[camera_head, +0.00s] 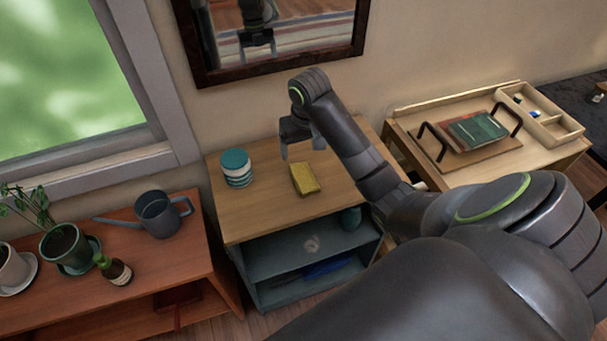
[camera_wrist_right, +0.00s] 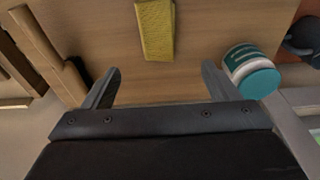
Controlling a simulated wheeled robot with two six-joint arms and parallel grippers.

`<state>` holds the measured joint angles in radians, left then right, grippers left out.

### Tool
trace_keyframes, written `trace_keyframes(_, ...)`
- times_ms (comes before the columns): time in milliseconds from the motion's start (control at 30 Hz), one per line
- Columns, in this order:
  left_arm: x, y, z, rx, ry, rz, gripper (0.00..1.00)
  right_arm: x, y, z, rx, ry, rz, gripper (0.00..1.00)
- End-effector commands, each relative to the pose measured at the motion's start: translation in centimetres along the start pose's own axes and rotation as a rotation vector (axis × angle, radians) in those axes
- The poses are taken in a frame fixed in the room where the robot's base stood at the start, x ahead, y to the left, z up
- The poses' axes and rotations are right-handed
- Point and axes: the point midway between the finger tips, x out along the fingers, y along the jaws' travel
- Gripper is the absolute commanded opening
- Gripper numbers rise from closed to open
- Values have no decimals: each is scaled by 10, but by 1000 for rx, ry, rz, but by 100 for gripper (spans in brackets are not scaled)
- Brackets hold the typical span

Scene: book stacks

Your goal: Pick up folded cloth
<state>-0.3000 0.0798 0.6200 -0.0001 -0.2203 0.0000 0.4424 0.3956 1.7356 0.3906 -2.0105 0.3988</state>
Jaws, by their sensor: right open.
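The folded cloth (camera_head: 305,179) is yellow and lies on the wooden top of the small cabinet in the head view. It also shows in the right wrist view (camera_wrist_right: 155,28) at the top, beyond the fingertips and between their lines. My right gripper (camera_head: 301,148) is above the cabinet top, a little behind the cloth in the head view. In the right wrist view its two fingers (camera_wrist_right: 160,82) are spread wide with nothing between them. The cloth is apart from the fingers. My left gripper is not in these views.
A teal-lidded striped jar (camera_head: 237,168) stands left of the cloth on the cabinet top (camera_head: 250,215). A watering can (camera_head: 162,213) and plants are on the lower left table. A tray with books (camera_head: 477,131) is on the right table. A framed mirror (camera_head: 280,40) hangs behind.

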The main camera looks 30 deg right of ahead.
Motion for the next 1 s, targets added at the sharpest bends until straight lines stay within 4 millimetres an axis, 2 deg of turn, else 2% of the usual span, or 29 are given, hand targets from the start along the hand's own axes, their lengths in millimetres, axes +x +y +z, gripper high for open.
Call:
trace_keyframes(33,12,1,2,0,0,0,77,11,0,1,0,0,0,82)
trace_keyframes(600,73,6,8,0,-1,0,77,68,0,1,0,1,0,82)
trace_keyframes(800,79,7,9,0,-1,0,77,76,1,2,0,0,0,82)
trace_keyframes(900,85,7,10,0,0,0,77,90,2,7,1,-3,0,82)
trace_keyframes(1000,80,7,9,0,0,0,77,102,3,12,1,-5,0,82)
